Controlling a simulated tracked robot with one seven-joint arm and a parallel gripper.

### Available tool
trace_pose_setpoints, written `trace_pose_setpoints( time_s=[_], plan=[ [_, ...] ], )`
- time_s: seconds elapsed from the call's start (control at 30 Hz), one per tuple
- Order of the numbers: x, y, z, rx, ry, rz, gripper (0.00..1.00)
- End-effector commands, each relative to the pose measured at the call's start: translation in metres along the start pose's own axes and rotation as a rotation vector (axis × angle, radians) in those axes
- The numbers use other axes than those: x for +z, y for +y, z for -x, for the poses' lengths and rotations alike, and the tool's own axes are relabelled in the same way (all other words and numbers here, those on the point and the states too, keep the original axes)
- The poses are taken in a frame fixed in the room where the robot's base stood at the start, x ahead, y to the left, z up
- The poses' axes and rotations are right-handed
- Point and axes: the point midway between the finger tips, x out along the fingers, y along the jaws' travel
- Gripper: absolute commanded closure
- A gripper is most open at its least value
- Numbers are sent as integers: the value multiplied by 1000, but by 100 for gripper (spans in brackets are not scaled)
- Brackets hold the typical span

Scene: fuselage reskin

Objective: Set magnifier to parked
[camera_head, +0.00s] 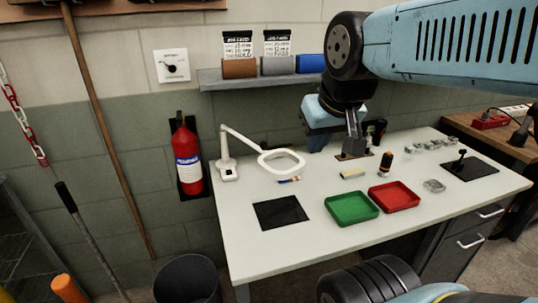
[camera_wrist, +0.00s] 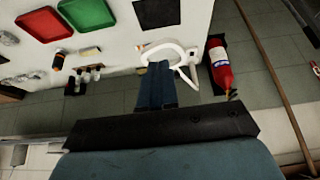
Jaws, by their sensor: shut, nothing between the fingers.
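The magnifier (camera_head: 281,160) is a white ring head on a jointed white arm, with its base at the left back of the white workbench (camera_head: 310,230). Its head hangs over the bench at the left. In the wrist view the magnifier (camera_wrist: 188,60) shows beyond my fingers, its near part hidden by them. My gripper (camera_head: 356,147) is shut and empty, above the bench's back part, to the right of the magnifier and apart from it in the head view. In the wrist view my gripper (camera_wrist: 155,75) points towards the magnifier head.
A green tray (camera_head: 351,208), a red tray (camera_head: 394,196) and a black mat (camera_head: 280,212) lie on the bench. Small bottles stand near my gripper. A fire extinguisher (camera_head: 187,158) hangs left of the bench.

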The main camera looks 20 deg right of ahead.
Motion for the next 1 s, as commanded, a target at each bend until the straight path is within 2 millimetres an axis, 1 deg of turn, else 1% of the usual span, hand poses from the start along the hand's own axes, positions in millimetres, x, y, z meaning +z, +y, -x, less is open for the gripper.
trace_pose_setpoints(
  time_s=[0.23,0.37,0.47,0.57,0.77,0.87,1.0],
  plan=[
    [0,0,0,0,0,0,100],
    [-3,0,0,0,-4,-6,88],
    [-13,-1,0,1,-24,-29,79],
    [-32,-2,-1,4,-57,-75,69],
    [-80,-6,-10,19,-144,-194,50],
    [-103,-8,-18,29,-185,-253,49],
    [-136,-11,-32,48,-244,-337,49]
  ],
)
